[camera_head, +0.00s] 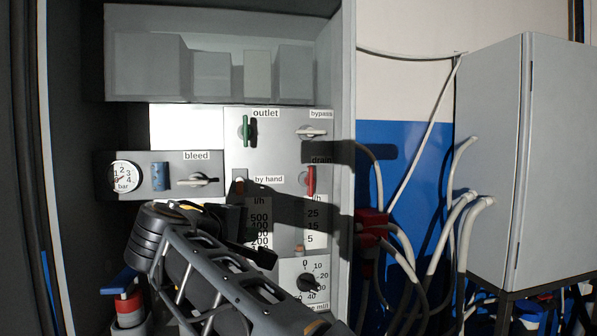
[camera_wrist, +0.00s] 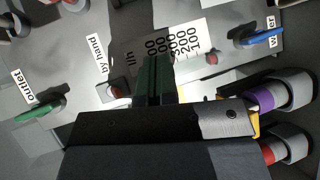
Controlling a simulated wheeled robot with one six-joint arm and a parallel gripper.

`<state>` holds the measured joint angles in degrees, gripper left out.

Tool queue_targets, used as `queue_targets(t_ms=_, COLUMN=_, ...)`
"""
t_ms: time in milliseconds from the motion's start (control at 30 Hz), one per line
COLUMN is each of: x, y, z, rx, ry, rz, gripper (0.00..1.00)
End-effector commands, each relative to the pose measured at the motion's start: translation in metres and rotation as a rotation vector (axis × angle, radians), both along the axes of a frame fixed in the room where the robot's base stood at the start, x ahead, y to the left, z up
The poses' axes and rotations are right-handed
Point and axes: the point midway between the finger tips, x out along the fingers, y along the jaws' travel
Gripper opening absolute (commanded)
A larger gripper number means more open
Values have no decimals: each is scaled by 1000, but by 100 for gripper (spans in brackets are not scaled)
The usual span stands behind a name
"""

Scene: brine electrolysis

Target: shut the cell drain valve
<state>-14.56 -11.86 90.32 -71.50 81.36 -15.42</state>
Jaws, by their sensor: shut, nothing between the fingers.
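The drain valve has a red handle (camera_head: 311,181) that hangs vertically under the "drain" label (camera_head: 321,160) on the right of the grey panel in the head view. A bit of red at the top edge of the wrist view is probably the same handle. My gripper (camera_wrist: 154,78) shows in the wrist view with its dark fingers shut and empty. It is in front of the left flow scale (camera_wrist: 178,48), apart from the drain handle. In the head view my wrist is left of and below the drain handle, and the fingertips are hard to make out.
Nearby are the green outlet handle (camera_head: 246,130), the grey bypass handle (camera_head: 311,132), the bleed handle (camera_head: 198,181), the by-hand switch (camera_head: 239,187) and a black dial (camera_head: 308,282). A blue handle (camera_wrist: 262,38) shows in the wrist view. Hoses and a red connector (camera_head: 371,228) stand right of the cabinet.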

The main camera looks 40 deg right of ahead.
Motion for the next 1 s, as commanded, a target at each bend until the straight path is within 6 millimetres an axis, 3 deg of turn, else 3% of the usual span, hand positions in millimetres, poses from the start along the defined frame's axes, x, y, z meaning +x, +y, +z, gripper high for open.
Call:
queue_targets(t_ms=33, x=1, y=2, z=28, rx=-64, ry=-28, rz=-22, gripper=0)
queue_targets(t_ms=100, x=-1, y=3, z=57, rx=-138, ry=-61, rz=-60, gripper=0)
queue_targets(t_ms=200, x=-6, y=3, z=84, rx=-208, ry=-95, rz=-104, gripper=0)
queue_targets(t_ms=300, x=-8, y=0, z=98, rx=-244, ry=-114, rz=-131, gripper=0)
queue_targets(t_ms=467, x=-4, y=-20, z=104, rx=-258, ry=-120, rz=-147, gripper=0)
queue_targets(t_ms=867, x=21, y=-91, z=104, rx=-255, ry=-119, rz=-145, gripper=0)
queue_targets(t_ms=1000, x=13, y=-108, z=104, rx=-254, ry=-121, rz=-144, gripper=0)
